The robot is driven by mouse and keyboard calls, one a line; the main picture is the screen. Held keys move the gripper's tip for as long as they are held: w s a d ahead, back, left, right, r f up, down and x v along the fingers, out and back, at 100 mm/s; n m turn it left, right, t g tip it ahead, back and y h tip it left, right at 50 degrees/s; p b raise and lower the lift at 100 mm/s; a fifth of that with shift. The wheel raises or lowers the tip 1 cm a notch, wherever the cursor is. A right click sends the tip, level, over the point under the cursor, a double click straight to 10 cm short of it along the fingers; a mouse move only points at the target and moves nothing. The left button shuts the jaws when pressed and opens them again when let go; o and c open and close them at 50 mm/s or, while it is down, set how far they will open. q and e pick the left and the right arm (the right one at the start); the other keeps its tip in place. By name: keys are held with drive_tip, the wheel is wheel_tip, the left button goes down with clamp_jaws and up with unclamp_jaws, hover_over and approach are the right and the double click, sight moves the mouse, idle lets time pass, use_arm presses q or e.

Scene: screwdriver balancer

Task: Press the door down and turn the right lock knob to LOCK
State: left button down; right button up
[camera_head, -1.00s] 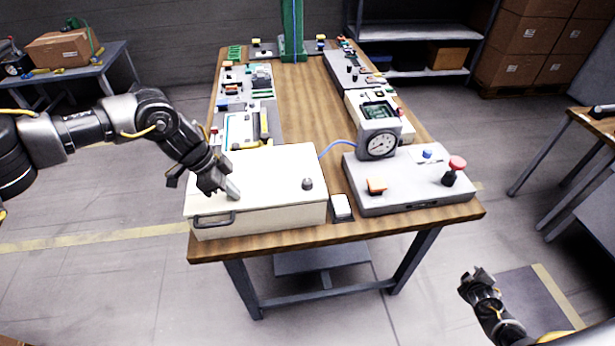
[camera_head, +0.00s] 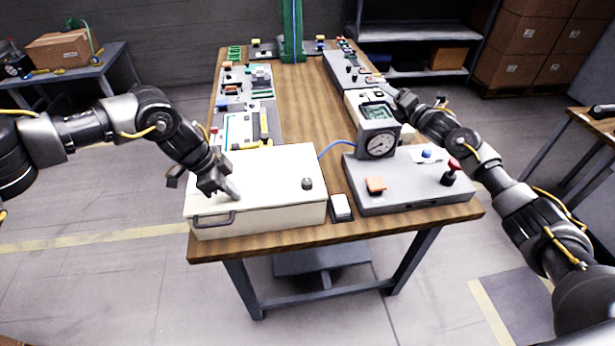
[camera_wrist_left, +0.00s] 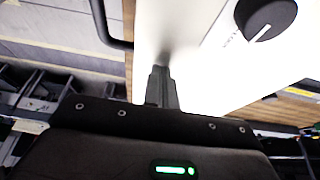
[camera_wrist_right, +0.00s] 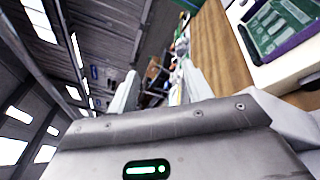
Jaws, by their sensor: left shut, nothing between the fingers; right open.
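A cream box with a flat white door (camera_head: 265,170) on top sits at the near left of the table. My left gripper (camera_head: 233,194) is shut and empty, pointing down at the left part of the door; its tips are at or very close to the surface, and contact is not certain. The dark right lock knob (camera_head: 307,184) stands on the door's right part.
A metal handle (camera_head: 214,220) is on the box's front. The table's middle is clear.

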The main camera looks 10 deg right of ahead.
drive_tip(key=a+r+n+g+y, duration=0.2)
drive_tip(key=a+n+y, duration=0.15)
drive_tip(key=a, duration=0.55)
drive_tip(key=a+r+n+g+y, duration=0.1)
drive_tip(key=a+n+g+y, duration=0.1)
drive_tip(key=a+n, duration=0.45)
drive_tip(key=s+a+n+g, duration=0.4)
drive_tip(key=s+a+n, duration=0.1)
drive_tip(key=a, duration=0.5)
drive_tip(key=s+a+n+g, duration=0.5)
drive_tip(key=a, duration=0.5)
drive_tip(key=n+g+h, duration=0.3)
drive_tip(key=n+h, duration=0.9)
approach(307, 181)
drive_tip(key=shift+y, duration=0.35)
drive_tip(key=f, duration=0.8)
drive_tip(key=shift+w+d+f, duration=0.2)
drive_tip(key=shift+w+f, duration=0.05)
drive_tip(key=shift+w, duration=0.1)
